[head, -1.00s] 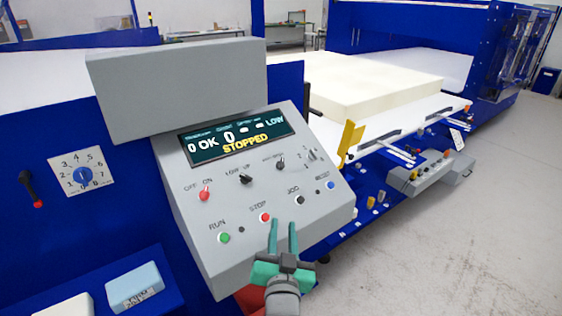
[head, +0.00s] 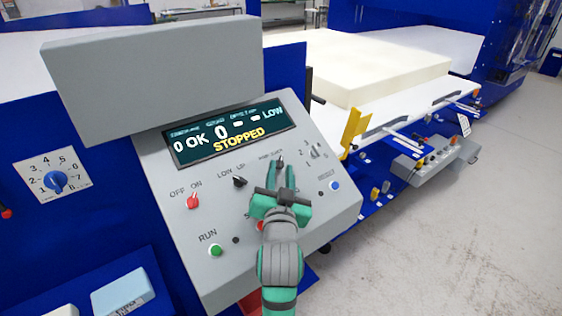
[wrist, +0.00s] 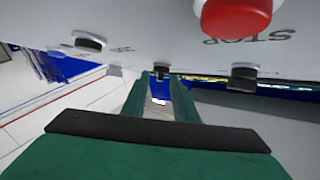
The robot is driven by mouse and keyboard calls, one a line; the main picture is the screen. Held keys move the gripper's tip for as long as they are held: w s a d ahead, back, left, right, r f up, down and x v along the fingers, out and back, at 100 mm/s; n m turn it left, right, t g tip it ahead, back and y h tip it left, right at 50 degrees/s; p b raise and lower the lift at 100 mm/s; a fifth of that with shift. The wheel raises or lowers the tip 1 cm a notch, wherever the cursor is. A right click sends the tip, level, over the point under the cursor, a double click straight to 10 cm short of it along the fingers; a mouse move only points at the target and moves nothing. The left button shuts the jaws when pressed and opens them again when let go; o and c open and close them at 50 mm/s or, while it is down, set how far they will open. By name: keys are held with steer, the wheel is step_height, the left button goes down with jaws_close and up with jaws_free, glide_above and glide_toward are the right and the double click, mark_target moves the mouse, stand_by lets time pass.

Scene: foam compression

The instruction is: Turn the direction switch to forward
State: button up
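The direction switch (head: 280,162) is a small dark knob on the upper right of the sloped grey control panel (head: 325,205), with a small label above it too blurred to read. My gripper (head: 283,169) is over the panel, its two green fingers pointing up at this switch. In the wrist view the knob (wrist: 160,72) shows ahead, between the tips of my open fingers (wrist: 160,84). A gap shows between the fingers, and I cannot tell whether they touch the knob. The knob's setting is hard to make out.
The display (head: 230,132) reads STOPPED. A LOW/UP knob (head: 239,181) and red OFF/ON switch (head: 193,201) are left of my gripper, with the green RUN button (head: 215,250) below. The red STOP button (wrist: 235,15) is close to my gripper. A blue button (head: 335,185) is at right.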

steer(key=shift+w, duration=1)
jaws_close()
